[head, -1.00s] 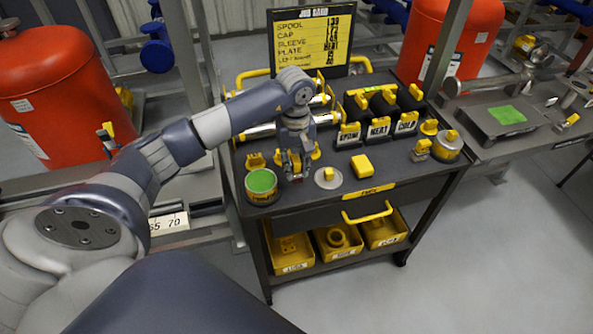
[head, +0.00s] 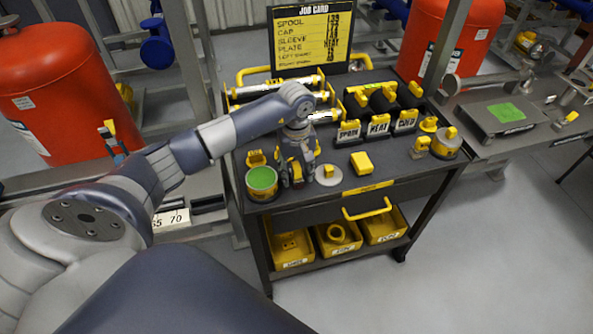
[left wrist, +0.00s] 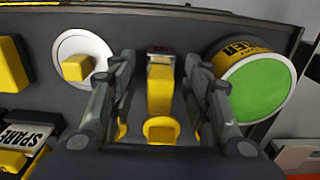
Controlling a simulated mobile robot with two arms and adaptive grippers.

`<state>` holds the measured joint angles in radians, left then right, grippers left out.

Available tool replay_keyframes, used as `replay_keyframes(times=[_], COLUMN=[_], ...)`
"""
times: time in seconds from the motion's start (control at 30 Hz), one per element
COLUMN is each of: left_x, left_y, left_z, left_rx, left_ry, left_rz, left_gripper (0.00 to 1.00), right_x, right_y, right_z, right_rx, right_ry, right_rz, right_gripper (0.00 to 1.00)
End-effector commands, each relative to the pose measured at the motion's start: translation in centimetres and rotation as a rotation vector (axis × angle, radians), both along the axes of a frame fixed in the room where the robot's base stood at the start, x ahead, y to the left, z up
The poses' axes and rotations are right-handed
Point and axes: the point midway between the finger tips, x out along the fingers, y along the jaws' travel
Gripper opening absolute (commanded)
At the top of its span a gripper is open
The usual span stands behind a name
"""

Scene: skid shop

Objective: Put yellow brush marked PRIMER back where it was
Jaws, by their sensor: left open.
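A yellow brush-like piece with a dark reddish and pale end (left wrist: 159,85) lies between the fingers of my left gripper in the left wrist view; no PRIMER lettering is readable on it. My left gripper (head: 297,176) is low over the front left of the cart top (head: 335,196). Its two fingers are open, one on each side of the yellow piece, with gaps visible in the wrist view (left wrist: 160,100). A round yellow piece (left wrist: 161,130) shows just below it there. In the head view the fingers mostly hide this spot. My right gripper is out of view.
A green-topped can (head: 262,181) stands close left of the gripper; a pale disc with a yellow knob (head: 328,176) is close right. A yellow block (head: 361,162) and labelled holders (head: 378,127) stand farther right. Yellow bins (head: 337,238) fill the lower shelf.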

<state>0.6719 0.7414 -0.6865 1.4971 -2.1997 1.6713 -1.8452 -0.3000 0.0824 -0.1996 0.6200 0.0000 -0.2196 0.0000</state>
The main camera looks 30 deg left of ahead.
Motion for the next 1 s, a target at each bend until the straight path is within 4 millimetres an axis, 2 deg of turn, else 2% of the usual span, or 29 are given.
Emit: replay_keyframes(times=[0.1, 0.17, 0.27, 0.5, 0.7, 0.83, 1.0], left_x=[0.0, 0.1, 0.1, 0.1, 0.1, 0.0, -0.1], left_y=[0.0, 0.0, 0.1, 0.1, 0.0, 0.0, 0.0], left_z=[0.4, 0.9, 2.5, 7.8, 11.0, 12.0, 12.2], left_rx=[-0.001, 0.001, 0.003, 0.001, 0.0, 0.0, 0.0], left_ry=[0.001, -0.003, -0.006, -0.006, -0.003, -0.001, 0.001], left_rz=[0.0, -0.001, -0.001, -0.001, -0.001, 0.0, 0.0], left_gripper=[0.44, 0.44, 0.44, 0.44, 0.44, 0.44, 0.44], right_x=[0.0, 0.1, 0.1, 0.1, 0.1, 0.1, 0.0], right_y=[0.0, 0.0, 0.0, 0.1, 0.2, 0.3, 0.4], right_z=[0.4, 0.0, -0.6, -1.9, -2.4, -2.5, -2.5], right_rx=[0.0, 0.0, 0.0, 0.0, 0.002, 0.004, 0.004], right_ry=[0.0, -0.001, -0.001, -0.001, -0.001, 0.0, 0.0], right_rz=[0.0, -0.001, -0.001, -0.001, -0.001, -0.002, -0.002], right_gripper=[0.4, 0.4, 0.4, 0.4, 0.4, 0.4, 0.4])
